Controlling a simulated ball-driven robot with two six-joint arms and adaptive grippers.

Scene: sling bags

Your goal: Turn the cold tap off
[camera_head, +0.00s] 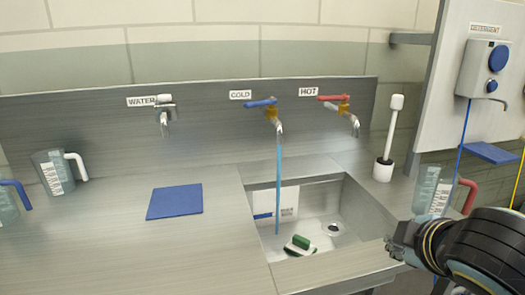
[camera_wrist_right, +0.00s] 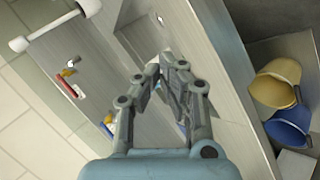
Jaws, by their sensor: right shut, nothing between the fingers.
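The cold tap (camera_head: 270,111) has a blue lever and sits on the steel back panel under the COLD label. A blue stream of water (camera_head: 278,185) runs from its spout down into the sink (camera_head: 350,215). In the right wrist view, blue (camera_wrist_right: 105,129) shows beyond the red-handled hot tap, partly hidden by my gripper. My right gripper (camera_head: 396,245) is at the sink's front right corner, well apart from the cold tap. In the right wrist view its fingers (camera_wrist_right: 166,68) are closed together and empty. My left gripper is not in view.
The hot tap (camera_head: 341,106) with a red lever is right of the cold tap. A white brush (camera_head: 384,160) stands upright at the sink's right. A green sponge (camera_head: 301,242) lies in the sink. A blue mat (camera_head: 175,202) and a jug (camera_head: 54,172) are left. Buckets (camera_wrist_right: 277,82) stand below.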

